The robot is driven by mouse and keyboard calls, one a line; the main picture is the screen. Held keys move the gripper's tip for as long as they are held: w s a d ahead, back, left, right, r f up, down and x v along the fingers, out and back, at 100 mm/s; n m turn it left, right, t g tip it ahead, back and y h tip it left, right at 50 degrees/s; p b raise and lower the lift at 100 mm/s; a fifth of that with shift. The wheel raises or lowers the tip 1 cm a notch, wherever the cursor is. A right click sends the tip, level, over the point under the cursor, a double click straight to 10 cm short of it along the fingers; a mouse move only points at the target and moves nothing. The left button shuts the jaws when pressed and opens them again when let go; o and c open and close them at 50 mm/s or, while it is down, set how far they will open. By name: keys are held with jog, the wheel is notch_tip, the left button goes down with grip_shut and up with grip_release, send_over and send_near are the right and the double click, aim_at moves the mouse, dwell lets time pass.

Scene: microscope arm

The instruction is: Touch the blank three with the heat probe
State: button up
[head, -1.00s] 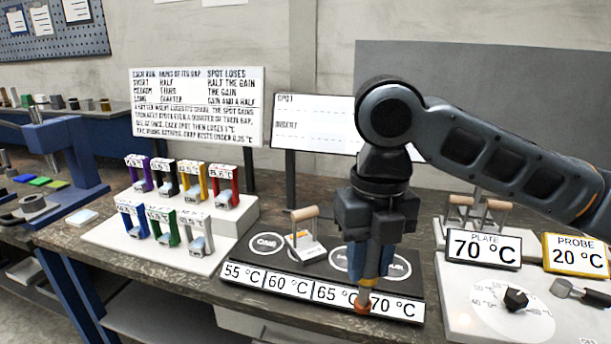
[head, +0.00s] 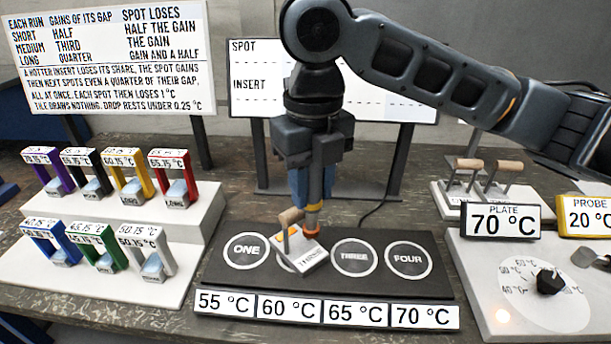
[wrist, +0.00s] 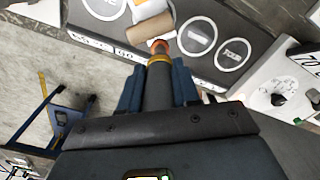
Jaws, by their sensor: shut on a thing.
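My gripper (head: 312,180) points down and is shut on the heat probe (head: 313,212), a grey rod with a yellow band and an orange tip. The wrist view shows the probe (wrist: 159,80) between both fingers (wrist: 157,88). A metal blank (head: 303,255) with a wooden handle sits on the black board at the second spot, covering its label. The probe tip is close behind the blank's right side; I cannot tell whether they touch. The spot marked THREE (head: 354,258) is bare. Two more wooden-handled blanks (head: 487,180) stand on a rack at the back right; no blank's number is legible.
The black board (head: 220,280) has labels from 55 to 70 °C along its front. Coloured inserts (head: 120,185) stand on a stepped white stand at left. The plate display (head: 500,221) reads 70 °C; the probe display (head: 590,218) reads 20 °C. Signs stand behind.

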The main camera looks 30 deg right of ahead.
aim_at(311, 227)
jog(key=shift+f+b, duration=1.95)
jog(key=shift+f, duration=0.8)
jog(key=shift+f+b, duration=0.35)
jog(key=shift+f, duration=0.2)
jog(key=shift+r+p, duration=2.7)
jog(key=shift+r, duration=0.9)
jog(key=shift+s+f, duration=0.1)
jog(key=shift+s, duration=0.05)
